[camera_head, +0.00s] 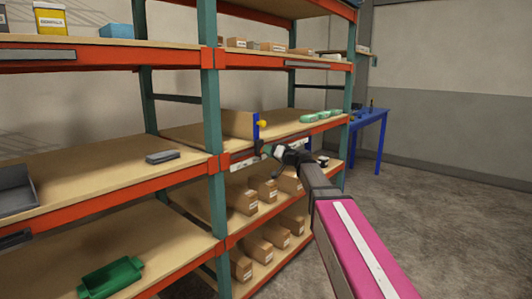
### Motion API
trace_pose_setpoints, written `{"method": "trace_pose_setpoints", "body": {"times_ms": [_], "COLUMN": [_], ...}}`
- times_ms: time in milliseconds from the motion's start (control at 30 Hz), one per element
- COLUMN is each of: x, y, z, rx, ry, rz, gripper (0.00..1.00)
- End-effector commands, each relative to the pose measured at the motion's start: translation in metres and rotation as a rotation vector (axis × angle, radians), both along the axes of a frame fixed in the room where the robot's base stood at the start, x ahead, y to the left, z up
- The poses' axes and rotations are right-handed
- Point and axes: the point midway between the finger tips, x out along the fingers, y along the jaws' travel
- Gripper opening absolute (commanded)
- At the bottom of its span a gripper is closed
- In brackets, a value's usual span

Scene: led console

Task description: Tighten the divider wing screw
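A wooden divider panel (232,123) stands upright on the middle shelf of the right bay. A blue upright piece (256,127) is at its front end. A small yellow part (262,123), which looks like the wing screw, sticks out to the right of the blue piece. My gripper (266,151) is at the front edge of that shelf, below and slightly right of the yellow part and apart from it in the picture. Its fingers are too small to tell whether they are open or shut. My arm comes in from the lower right.
The rack has green posts (208,110) and orange beams. Green items (322,116) lie right of the divider, and a dark grey object (162,157) lies on the left bay's shelf. A blue table (369,122) stands behind; floor at right is clear.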

Motion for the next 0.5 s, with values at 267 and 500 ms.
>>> {"method": "trace_pose_setpoints", "body": {"times_ms": [267,500], "x": [0.013,0.013], "y": [0.017,0.017], "z": [0.0,0.0], "rx": [-0.001,0.0], "ry": [0.0,0.0], "rz": [0.001,0.0], "gripper": [0.39,0.39]}}
